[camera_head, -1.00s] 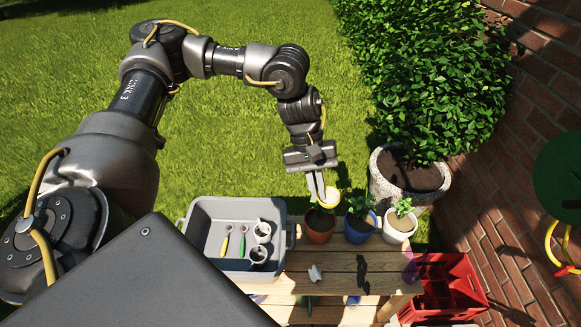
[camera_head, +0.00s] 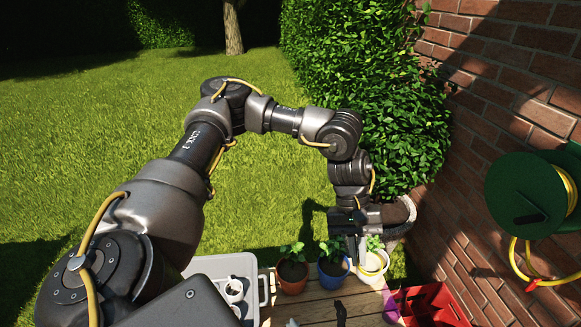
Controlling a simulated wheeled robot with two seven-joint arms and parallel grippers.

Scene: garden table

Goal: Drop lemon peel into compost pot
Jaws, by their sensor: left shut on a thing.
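My left gripper (camera_head: 357,250) points down at the right end of the row of pots, shut on the lemon peel (camera_head: 373,262), a pale piece with a yellow edge. The peel appears directly above or in front of the white pot (camera_head: 371,281) and overlaps it in the picture, so I cannot tell whether they touch. A blue pot (camera_head: 333,276) and a terracotta pot (camera_head: 292,280) with green plants stand to the left. No pot is clearly marked as the compost one. My right gripper is not in view.
A bush, a brick wall (camera_head: 500,110) and a green hose reel (camera_head: 530,200) stand close on the right.

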